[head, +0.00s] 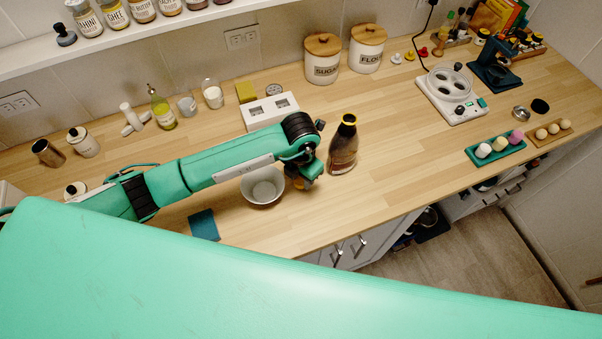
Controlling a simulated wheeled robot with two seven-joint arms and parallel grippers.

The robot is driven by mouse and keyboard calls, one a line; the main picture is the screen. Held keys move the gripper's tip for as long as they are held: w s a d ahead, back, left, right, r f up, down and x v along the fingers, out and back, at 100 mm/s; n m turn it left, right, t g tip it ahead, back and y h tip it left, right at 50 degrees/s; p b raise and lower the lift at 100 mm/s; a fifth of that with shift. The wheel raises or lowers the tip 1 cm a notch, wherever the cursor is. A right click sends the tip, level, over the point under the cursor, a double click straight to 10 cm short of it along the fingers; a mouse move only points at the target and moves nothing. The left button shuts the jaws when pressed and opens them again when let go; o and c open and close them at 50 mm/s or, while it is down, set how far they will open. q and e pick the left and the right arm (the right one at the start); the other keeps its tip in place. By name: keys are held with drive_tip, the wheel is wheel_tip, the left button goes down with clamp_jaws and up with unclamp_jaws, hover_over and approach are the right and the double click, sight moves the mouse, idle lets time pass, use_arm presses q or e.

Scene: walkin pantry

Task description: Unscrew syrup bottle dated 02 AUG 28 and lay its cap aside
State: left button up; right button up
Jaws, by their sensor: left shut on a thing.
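A dark brown syrup bottle (343,149) with a pale label stands upright on the wooden counter, right of the middle. Its top is dark with a yellow ring; I cannot tell whether a cap sits there, and its date is too small to read. My left gripper (300,184) points down just left of the bottle, beside a white bowl (264,199). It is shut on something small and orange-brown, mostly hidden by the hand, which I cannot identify. My right gripper is not in view.
Sugar (322,69) and flour (367,57) canisters stand behind the bottle. A blue cloth (204,225) lies near the front edge. A white appliance (452,96) and green tray (496,151) are at right. Counter right of the bottle is clear.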

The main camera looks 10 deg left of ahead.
sight(301, 179)
use_arm(q)
drive_tip(key=shift+f, duration=0.1)
drive_tip(key=shift+f, duration=0.15)
drive_tip(key=o, duration=1.1)
drive_tip(key=shift+r, duration=0.3)
wheel_tip(301, 179, up, 12)
drive_tip(key=b, duration=0.4)
drive_tip(key=shift+f+b, duration=0.1)
drive_tip(key=shift+b, duration=0.2)
